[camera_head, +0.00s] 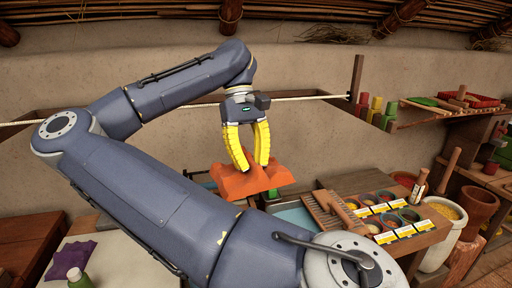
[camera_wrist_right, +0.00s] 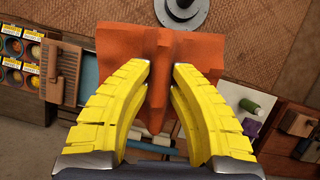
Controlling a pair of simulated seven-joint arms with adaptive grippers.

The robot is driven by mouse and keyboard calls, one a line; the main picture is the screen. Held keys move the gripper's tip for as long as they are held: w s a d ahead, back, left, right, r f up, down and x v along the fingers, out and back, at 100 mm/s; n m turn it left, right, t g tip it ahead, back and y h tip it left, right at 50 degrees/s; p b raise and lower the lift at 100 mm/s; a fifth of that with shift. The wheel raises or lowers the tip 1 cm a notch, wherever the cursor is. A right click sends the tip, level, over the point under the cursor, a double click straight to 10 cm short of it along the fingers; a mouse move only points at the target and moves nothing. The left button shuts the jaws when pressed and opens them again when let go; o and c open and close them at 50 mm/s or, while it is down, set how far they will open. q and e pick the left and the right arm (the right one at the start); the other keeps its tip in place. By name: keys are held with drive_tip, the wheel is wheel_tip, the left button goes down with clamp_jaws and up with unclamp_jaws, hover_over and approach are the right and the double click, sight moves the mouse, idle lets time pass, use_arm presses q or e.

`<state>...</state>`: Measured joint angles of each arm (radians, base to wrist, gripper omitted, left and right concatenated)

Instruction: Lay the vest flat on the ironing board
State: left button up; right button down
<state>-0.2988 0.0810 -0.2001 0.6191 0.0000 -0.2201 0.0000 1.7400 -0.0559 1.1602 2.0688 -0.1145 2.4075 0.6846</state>
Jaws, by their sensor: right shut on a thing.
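The orange cloth, which I take to be the vest (camera_head: 238,184), hangs bunched and folded in the air in the head view. My right gripper (camera_head: 256,165) points down with its yellow fingers shut on the top of the vest. In the right wrist view the vest (camera_wrist_right: 125,50) spreads out beyond the fingers of this gripper (camera_wrist_right: 160,82), with a pinched fold between them. No ironing board can be made out for certain; a pale flat surface (camera_head: 110,262) lies at the lower left. My left gripper is not in view.
A purple cloth (camera_head: 70,260) and a green bottle (camera_head: 79,281) are on the pale surface. A ribbed wooden board (camera_head: 322,207) and several labelled bowls (camera_head: 388,197) stand on the right. A rope (camera_head: 306,98) runs along the wall behind my gripper.

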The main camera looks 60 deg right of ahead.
drive_tip(key=w+d+f+n+h, duration=0.3)
drive_tip(key=w+f+n, duration=0.6)
drive_tip(key=w+f, duration=1.1)
drive_tip(key=w+a+f+n+h, duration=0.3)
drive_tip(key=w+a+f+n, duration=0.4)
drive_tip(key=w+a+f, duration=0.9)
drive_tip(key=shift+w+a+f+x, duration=0.15)
drive_tip(key=shift+w+x, duration=0.1)
drive_tip(key=shift+x, duration=1.25)
drive_tip(key=shift+w+a+f+x, duration=0.1)
drive_tip(key=shift+w+x, duration=0.1)
drive_tip(key=shift+x, duration=1.25)
drive_tip(key=shift+w+a+f+x, duration=0.15)
drive_tip(key=shift+w+x, duration=0.1)
drive_tip(key=shift+x, duration=1.25)
drive_tip(key=c, duration=1.2)
unclamp_jaws()
